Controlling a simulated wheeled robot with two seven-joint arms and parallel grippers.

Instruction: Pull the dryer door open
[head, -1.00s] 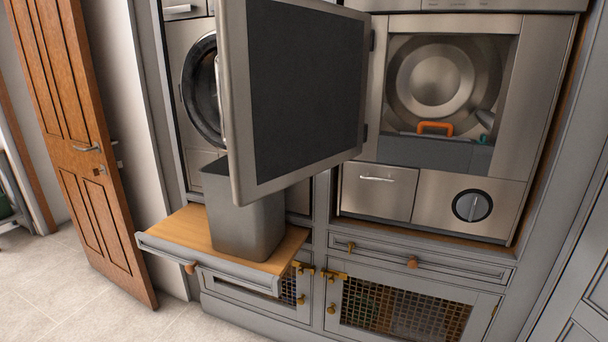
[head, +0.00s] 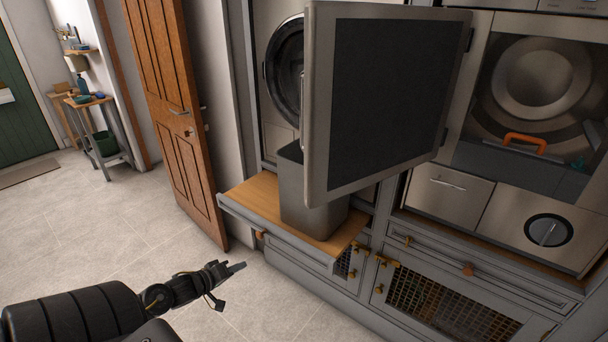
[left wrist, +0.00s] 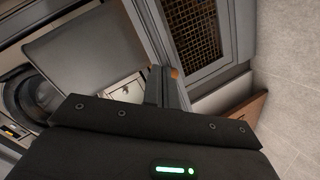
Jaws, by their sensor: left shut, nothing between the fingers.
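The dryer door (head: 388,105), a grey-framed panel with a dark face, stands swung wide open on its right-hand hinges. A handle (head: 303,95) shows at its left edge. The dryer opening (head: 540,85) to its right is uncovered, with the metal drum back and an orange handle (head: 525,142) inside. My left gripper (head: 240,267) is shut and empty over the floor, left of and below the door, apart from it. Its fingers also show in the left wrist view (left wrist: 165,85). My right gripper is not in view.
A grey bin (head: 305,200) stands on a pulled-out wooden shelf (head: 250,197) under the door. A round-doored machine (head: 284,70) is partly hidden behind the door. A brown room door (head: 170,90) stands at left. The tiled floor (head: 120,225) at left is clear.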

